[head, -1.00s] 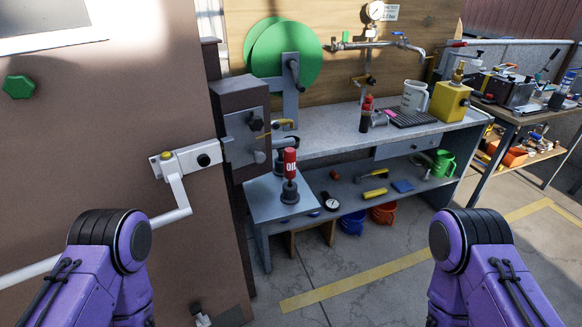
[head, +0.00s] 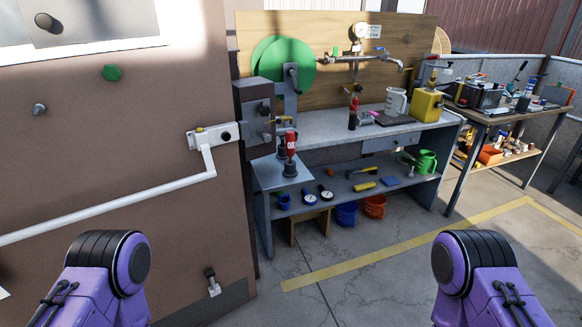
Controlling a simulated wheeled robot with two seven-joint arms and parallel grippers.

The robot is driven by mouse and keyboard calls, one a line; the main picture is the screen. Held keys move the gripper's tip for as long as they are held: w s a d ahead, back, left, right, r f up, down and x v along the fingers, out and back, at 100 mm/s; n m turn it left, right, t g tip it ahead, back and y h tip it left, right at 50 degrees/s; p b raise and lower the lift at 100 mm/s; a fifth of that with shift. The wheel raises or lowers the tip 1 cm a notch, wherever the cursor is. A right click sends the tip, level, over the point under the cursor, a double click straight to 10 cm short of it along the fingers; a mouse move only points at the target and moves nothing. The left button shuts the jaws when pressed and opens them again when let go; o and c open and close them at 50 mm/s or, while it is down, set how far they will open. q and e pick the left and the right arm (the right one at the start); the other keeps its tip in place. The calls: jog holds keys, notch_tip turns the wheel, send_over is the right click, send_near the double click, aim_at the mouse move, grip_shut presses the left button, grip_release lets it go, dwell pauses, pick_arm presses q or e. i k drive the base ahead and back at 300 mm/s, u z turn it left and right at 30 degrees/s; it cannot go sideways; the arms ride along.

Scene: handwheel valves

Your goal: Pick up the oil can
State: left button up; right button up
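A red can marked OIL in the earlier frame (head: 291,143) stands upright in the head view, left of centre. It is at the small grey side table (head: 275,178) at the left end of the workbench. A dark round-based piece (head: 290,170) shows directly below it; I cannot tell whether the two are joined. Only purple upper parts of my arms show at the bottom left and bottom right. Both grippers are out of view, and nothing of mine is near the can.
The workbench (head: 325,124) holds a red-and-black bottle (head: 353,112), a white jug (head: 396,101) and a yellow can (head: 427,105). A brown wall with a white lever (head: 208,160) is close on the left. The floor (head: 370,285) in front is clear.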

aim_at(290, 136)
jog(key=z, duration=0.3)
jog(key=k, duration=0.25)
jog(key=u, duration=1.3)
jog(key=i, duration=0.8)
jog(key=u, duration=0.15)
